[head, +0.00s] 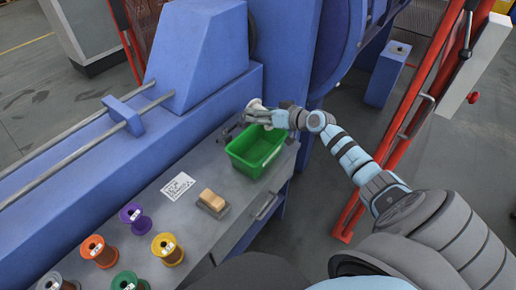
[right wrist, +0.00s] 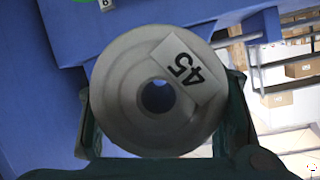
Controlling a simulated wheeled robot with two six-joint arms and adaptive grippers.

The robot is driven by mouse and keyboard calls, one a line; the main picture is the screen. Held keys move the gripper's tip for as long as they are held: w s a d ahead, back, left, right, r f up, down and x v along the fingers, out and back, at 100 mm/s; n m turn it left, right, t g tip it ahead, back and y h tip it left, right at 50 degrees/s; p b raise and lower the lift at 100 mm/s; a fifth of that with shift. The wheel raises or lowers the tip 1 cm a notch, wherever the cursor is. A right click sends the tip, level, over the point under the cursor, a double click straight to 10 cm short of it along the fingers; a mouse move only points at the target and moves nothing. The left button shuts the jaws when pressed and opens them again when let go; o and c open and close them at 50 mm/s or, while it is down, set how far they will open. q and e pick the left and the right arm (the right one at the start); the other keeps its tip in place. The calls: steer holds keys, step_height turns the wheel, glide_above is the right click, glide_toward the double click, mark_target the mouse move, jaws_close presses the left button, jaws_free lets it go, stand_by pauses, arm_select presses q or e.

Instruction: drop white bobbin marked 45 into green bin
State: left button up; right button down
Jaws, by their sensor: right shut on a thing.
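The white bobbin (right wrist: 130,95) fills the right wrist view, its round face showing a label that reads 45 and a centre hole. In the head view the white bobbin (head: 256,108) is at the far side of the green bin. My right gripper (head: 268,115) is shut on it, with fingers on both sides of the bobbin in the wrist view. The green bin (head: 247,168) stands open on the grey bench, and the gripper is over or just behind its far rim. I cannot tell the exact height. My left gripper is not in view.
On the grey bench (head: 222,222) are a tan block (head: 212,200), a white paper (head: 178,186) and several coloured bobbins, including a purple one (head: 135,218) and a yellow one (head: 167,249). The blue machine (head: 205,60) rises behind. Red rails (head: 425,100) stand at right.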

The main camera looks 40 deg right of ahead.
step_height(320, 180, down, 6)
steer(key=b, duration=0.4)
steer(key=c, duration=0.5)
jaws_free()
steer(key=v, duration=1.2)
steer(key=shift+d, duration=0.1)
